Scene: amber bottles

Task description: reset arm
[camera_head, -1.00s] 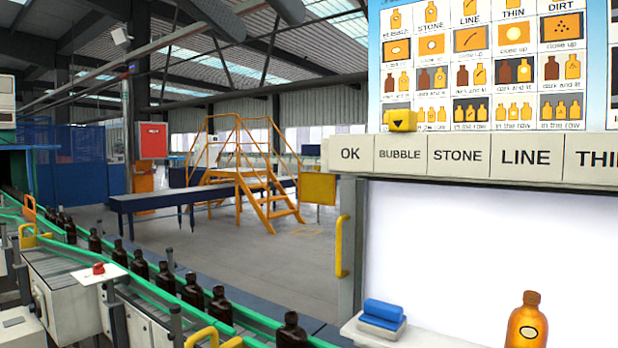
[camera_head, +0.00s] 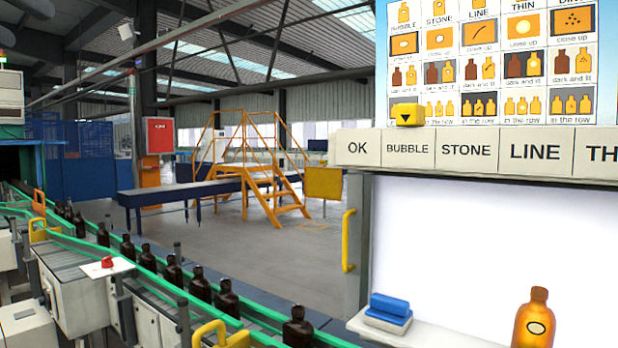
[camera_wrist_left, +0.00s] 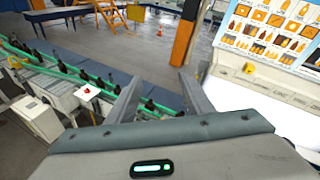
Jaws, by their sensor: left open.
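My left gripper (camera_wrist_left: 160,77) shows in the left wrist view, with its two grey fingers spread apart and nothing between them. The conveyor and its bottles lie beyond and below the fingers. No gripper shows in the head view, and my right gripper is in neither view. An amber bottle (camera_head: 535,320) with an oval mark stands in front of the bright white panel (camera_head: 470,240) at the right of the head view. Its base is cut off by the frame edge.
Dark bottles (camera_head: 172,272) stand in a row on the green-railed conveyor at left. A blue block (camera_head: 390,305) lies on the white ledge. A yellow marker (camera_head: 408,114) sits above the BUBBLE label, under the defect chart (camera_head: 490,60). Open floor (camera_head: 250,250) lies around yellow steps (camera_head: 262,170).

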